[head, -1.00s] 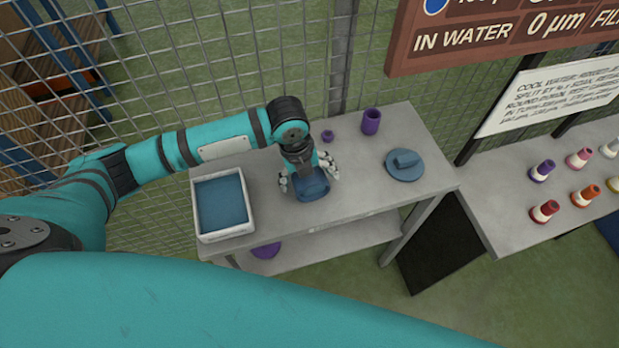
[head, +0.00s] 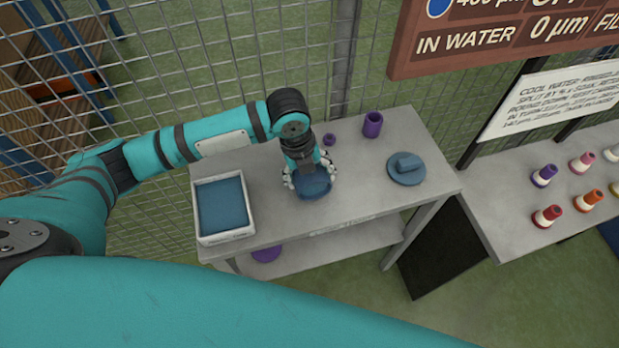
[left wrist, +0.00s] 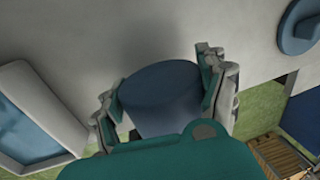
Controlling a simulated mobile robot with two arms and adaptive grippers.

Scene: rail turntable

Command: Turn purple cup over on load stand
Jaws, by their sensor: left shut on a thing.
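A purple cup (head: 373,124) stands at the back of the grey table (head: 350,185). A much smaller purple piece (head: 329,139) is to its left. My left gripper (head: 311,182) is shut on a dark blue round thing (head: 315,191) near the table's front edge, left of the purple cup. In the left wrist view the blue thing (left wrist: 168,98) sits between the two fingers and looks like a cylinder. Whether it touches the table is unclear. My right gripper is out of view.
A white tray (head: 197,224) with a blue inside stands on the left. A blue disc with a handle (head: 406,179) lies on the right. Something purple (head: 266,251) is on the lower shelf. Wire mesh (head: 210,60) rises behind. Clear tabletop lies between the gripper and the disc.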

